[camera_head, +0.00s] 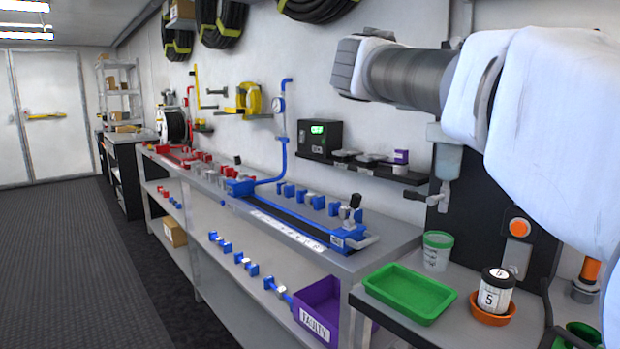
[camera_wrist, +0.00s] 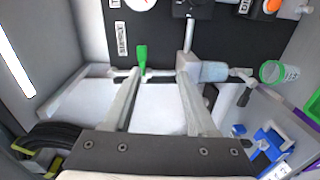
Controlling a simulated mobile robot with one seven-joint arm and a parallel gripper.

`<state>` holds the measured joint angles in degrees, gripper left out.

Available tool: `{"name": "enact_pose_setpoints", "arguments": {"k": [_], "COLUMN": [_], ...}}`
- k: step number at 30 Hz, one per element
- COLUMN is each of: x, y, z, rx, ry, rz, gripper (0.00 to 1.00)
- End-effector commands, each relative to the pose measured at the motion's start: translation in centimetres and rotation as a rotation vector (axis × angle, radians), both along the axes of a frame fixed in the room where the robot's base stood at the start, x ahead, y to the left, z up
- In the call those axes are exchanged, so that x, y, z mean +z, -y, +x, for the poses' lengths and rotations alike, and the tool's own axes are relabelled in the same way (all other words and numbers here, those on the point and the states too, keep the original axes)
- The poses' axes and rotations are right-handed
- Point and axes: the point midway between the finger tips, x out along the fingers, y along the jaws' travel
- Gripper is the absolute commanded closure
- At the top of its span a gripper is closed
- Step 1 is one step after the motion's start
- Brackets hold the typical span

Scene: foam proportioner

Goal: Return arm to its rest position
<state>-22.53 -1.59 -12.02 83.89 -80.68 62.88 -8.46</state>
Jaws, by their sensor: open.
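My gripper (camera_wrist: 160,73) shows in the wrist view as two pale fingers reaching up from a dark plate. The fingers are spread apart, and I see nothing held between them. Beyond them are a green handle (camera_wrist: 142,56) and a clear bowl fitting (camera_wrist: 215,72) at the black panel (camera_wrist: 165,28). I cannot tell whether the fingers touch either. In the head view my arm crosses the upper right, above the bench, and I cannot make out the gripper there.
A steel bench (camera_head: 392,240) carries blue and red valve manifolds. At right are a green tray (camera_head: 408,292), a cup with a green rim (camera_head: 437,252) and a black-lidded jar (camera_head: 495,290). A purple bin (camera_head: 318,305) sits below. The floor (camera_head: 75,270) at left is clear.

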Motion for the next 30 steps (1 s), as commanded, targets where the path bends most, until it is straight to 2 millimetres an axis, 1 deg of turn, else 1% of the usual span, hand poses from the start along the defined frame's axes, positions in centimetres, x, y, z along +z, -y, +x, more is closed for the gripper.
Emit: {"name": "enact_pose_setpoints", "arguments": {"k": [1, 2, 3, 4, 5, 6, 8, 9, 11, 12, 14, 15, 17, 18, 21, 26, 27, 30], "x": [-1.7, -3.0, -5.0, -6.5, -8.1, -10.3, -13.4, -15.4, -18.4, -20.3, -23.0, -24.8, -27.1, -28.6, -31.9, -36.4, -33.8, -31.6], "y": [0.7, 0.9, 1.1, 1.3, 1.2, 1.1, 0.6, 0.1, -0.8, -1.6, -2.8, -3.7, -5.1, -6.0, -8.2, -11.4, -11.3, -11.2], "z": [-1.1, -1.7, -2.8, -3.7, -4.6, -5.9, -8.0, -9.4, -11.7, -13.2, -15.4, -16.9, -19.0, -20.3, -23.2, -27.1, -26.6, -26.6], "rx": [0.005, 0.008, 0.015, 0.018, 0.022, 0.025, 0.026, 0.026, 0.018, 0.014, 0.000, -0.011, -0.029, -0.043, -0.083, -0.157, -0.150, -0.150], "ry": [-0.017, -0.030, -0.049, -0.062, -0.074, -0.091, -0.113, -0.124, -0.139, -0.147, -0.156, -0.160, -0.162, -0.163, -0.155, -0.127, -0.130, -0.133], "rz": [0.064, 0.111, 0.182, 0.239, 0.298, 0.377, 0.494, 0.571, 0.688, 0.763, 0.876, 0.950, 1.053, 1.118, 1.268, 1.483, 1.474, 1.469], "gripper": [0.43, 0.43, 0.43, 0.43, 0.43, 0.43, 0.43, 0.43, 0.43, 0.43, 0.43, 0.43, 0.43, 0.43, 0.43, 0.43, 0.43, 0.43]}}
